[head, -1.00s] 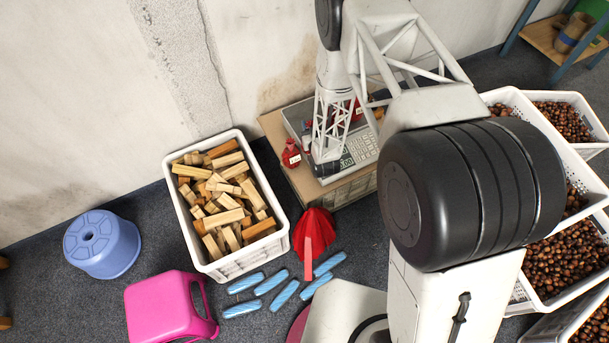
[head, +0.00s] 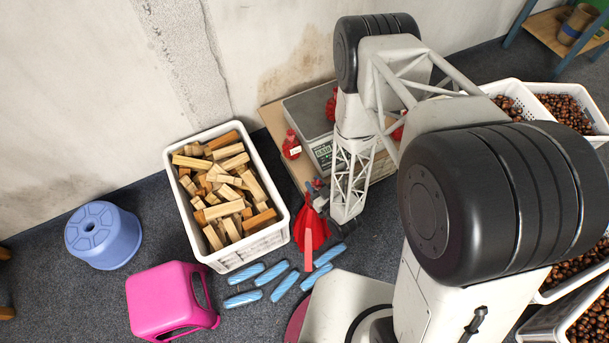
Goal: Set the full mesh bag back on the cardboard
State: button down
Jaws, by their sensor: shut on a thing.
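My gripper (head: 318,192) is low at the front edge of the cardboard (head: 273,118), partly hidden by my own arm link. It is shut on a red thing, which I take for the full mesh bag; it is too small and covered to make out clearly, and it overlaps the red cone-shaped thing behind it in the picture. Another red mesh bag (head: 291,146) with a pale label stands on the left part of the cardboard. A scale (head: 306,106) with a lit display sits on the cardboard, and a red bag (head: 331,107) shows at its plate, partly behind my arm.
A white crate of wood blocks (head: 283,222) stands left of the cardboard. A pink stool (head: 165,298) and a blue stool (head: 103,235) stand left. Chestnut crates (head: 520,90) are at right.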

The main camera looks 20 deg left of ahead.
dwell(0.3)
jog(key=w+a+f, duration=0.1)
jog(key=w+a, duration=0.7)
jog(key=w, duration=0.4)
jog(key=shift+w+f, duration=0.15)
jog(key=shift+f, duration=0.05)
jog(key=shift+w+a, duration=0.1)
jog(key=shift+a, duration=0.05)
jog(key=shift+w+a+f, duration=0.15)
jog(key=shift+w+f, duration=0.1)
jog(key=shift+f, duration=0.65)
jog(key=shift+w+a+f, duration=0.1)
jog(key=shift+w+f, duration=0.1)
jog(key=shift+f, duration=0.8)
jog(key=c, duration=0.8)
grip_release()
jog(key=shift+c, duration=0.2)
